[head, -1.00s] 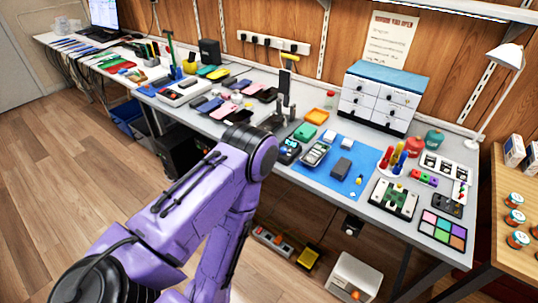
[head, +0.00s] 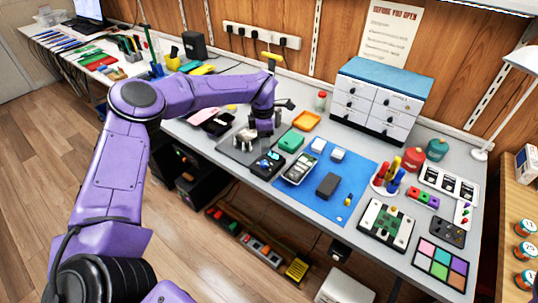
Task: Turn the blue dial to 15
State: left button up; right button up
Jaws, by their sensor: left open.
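A small black device (head: 267,165) with bright blue spots on top sits near the front edge of the bench, left of the blue mat. It may carry the blue dial, but its knobs and numbers are too small to read. My left gripper (head: 264,128) is open and points down above the bench, just behind the black device and apart from it. My purple left arm reaches in across the left side of the view. My right gripper is not in view.
Left of the device lies a dark plate (head: 234,152) with small pale parts. A green box (head: 291,141) and a grey tray (head: 300,169) stand close to its right. The blue mat (head: 322,210) has some bare room. A white drawer cabinet (head: 375,103) stands behind.

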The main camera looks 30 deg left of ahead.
aim_at(264, 163)
pick_arm(q)
jog(key=f, duration=0.1)
jog(key=s+f, duration=0.1)
jog(key=f+p, duration=0.1)
jog(key=shift+s+d, duration=0.1)
jog(key=shift+s, duration=0.25)
jog(key=f, duration=0.2)
jog(key=w+f, duration=0.1)
jog(key=f, duration=0.3)
jog(key=shift+w+p, duration=0.25)
jog(key=shift+p, duration=0.1)
jog(key=shift+s+r, duration=0.2)
jog(key=shift+s, duration=0.1)
jog(key=shift+c, duration=0.3)
jog(key=shift+f, duration=0.1)
grip_shut()
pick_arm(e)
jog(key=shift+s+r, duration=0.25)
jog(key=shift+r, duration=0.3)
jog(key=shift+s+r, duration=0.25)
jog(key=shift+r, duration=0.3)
